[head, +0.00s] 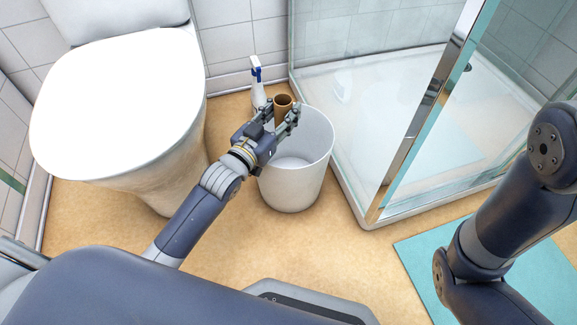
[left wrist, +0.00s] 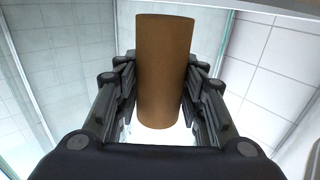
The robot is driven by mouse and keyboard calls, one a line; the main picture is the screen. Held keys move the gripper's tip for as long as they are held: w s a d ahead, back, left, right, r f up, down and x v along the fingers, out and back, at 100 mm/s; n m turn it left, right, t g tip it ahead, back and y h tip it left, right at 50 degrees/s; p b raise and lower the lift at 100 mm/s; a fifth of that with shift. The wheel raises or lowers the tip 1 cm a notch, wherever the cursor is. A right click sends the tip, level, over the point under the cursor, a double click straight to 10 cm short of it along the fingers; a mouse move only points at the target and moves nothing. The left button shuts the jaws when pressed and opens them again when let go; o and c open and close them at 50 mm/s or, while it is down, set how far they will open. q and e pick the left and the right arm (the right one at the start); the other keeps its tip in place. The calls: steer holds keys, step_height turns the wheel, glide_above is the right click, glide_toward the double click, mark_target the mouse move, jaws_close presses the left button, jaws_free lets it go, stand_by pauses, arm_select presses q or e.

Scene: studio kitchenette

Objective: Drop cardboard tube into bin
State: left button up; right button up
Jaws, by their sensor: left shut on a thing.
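The brown cardboard tube (head: 283,104) is upright between the fingers of my left gripper (head: 279,113). The left wrist view shows the tube (left wrist: 164,70) with the fingers of my left gripper (left wrist: 160,95) closed on both its sides. The white bin (head: 292,182) stands on the floor, and my left gripper holds the tube over its mouth, towards the back left of the rim. The bin's inner floor shows pale in the head view, and part of its rim is hidden behind the gripper. My right gripper is out of view.
A white toilet (head: 118,100) stands left of the bin. A spray bottle (head: 258,88) stands behind the bin. A glass shower enclosure (head: 380,120) is close on the right. A turquoise mat (head: 425,262) lies at front right.

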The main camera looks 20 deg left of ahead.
arm_select(q)
steer(key=o, duration=0.7)
steer(key=v, duration=1.2)
steer(key=shift+s+f, duration=0.1)
